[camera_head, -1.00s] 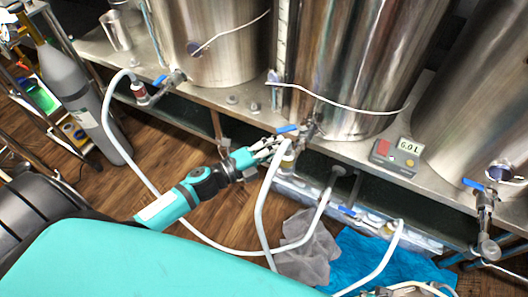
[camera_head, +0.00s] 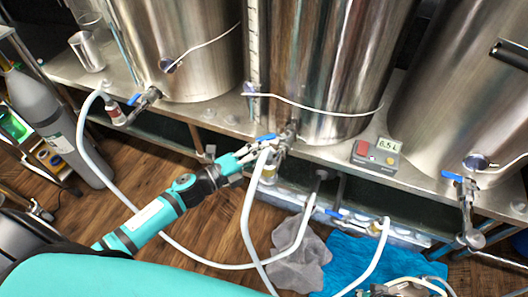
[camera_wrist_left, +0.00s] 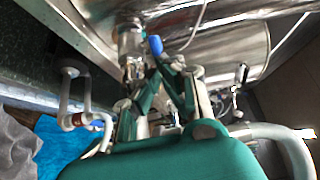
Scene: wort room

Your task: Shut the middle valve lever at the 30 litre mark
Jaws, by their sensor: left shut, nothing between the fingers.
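The middle valve's blue lever (camera_head: 266,138) sits on the valve at the foot of the middle steel tank (camera_head: 315,60). A white hose (camera_head: 250,205) hangs from the valve. My left gripper (camera_head: 256,147) is shut and empty, with its fingertips at or very near the lever; I cannot tell whether they touch. In the left wrist view the blue lever (camera_wrist_left: 155,45) shows just beyond the fingertips (camera_wrist_left: 160,65). The display box (camera_head: 376,154) on the bench appears to read 8.5 L. My right gripper is not in view.
A left tank (camera_head: 195,50) and a right tank (camera_head: 460,110) have their own blue-levered valves (camera_head: 135,98) (camera_head: 453,177). Hoses, a grey cloth (camera_head: 300,250) and a blue cloth (camera_head: 350,262) lie below the bench. A grey cylinder (camera_head: 65,130) stands at left.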

